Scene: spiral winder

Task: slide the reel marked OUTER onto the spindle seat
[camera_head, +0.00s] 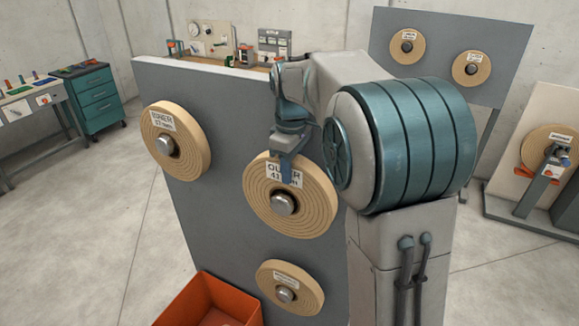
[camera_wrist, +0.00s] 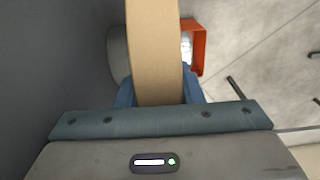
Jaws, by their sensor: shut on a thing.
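The reel marked OUTER (camera_head: 300,212) is a tan, ringed disc at the grey panel, with a metal peg end showing at its centre. My gripper (camera_head: 290,168) comes down from above and is shut on the top of its rim, partly covering the label. In the wrist view the reel's tan edge (camera_wrist: 154,45) runs between the blue fingers of my gripper (camera_wrist: 158,94). Whether the reel still rests on its peg is hard to tell. A stand at the far right has a spindle-like part (camera_head: 562,153) in front of another reel; I cannot tell for sure that this is the spindle seat.
The reel marked INNER (camera_head: 190,150) and a smaller reel (camera_head: 300,287) hang on the same panel (camera_head: 220,90). An orange bin (camera_head: 195,290) stands below. A rear board (camera_head: 440,75) holds two reels. A teal drawer cabinet (camera_head: 97,100) is at left. Open floor lies between.

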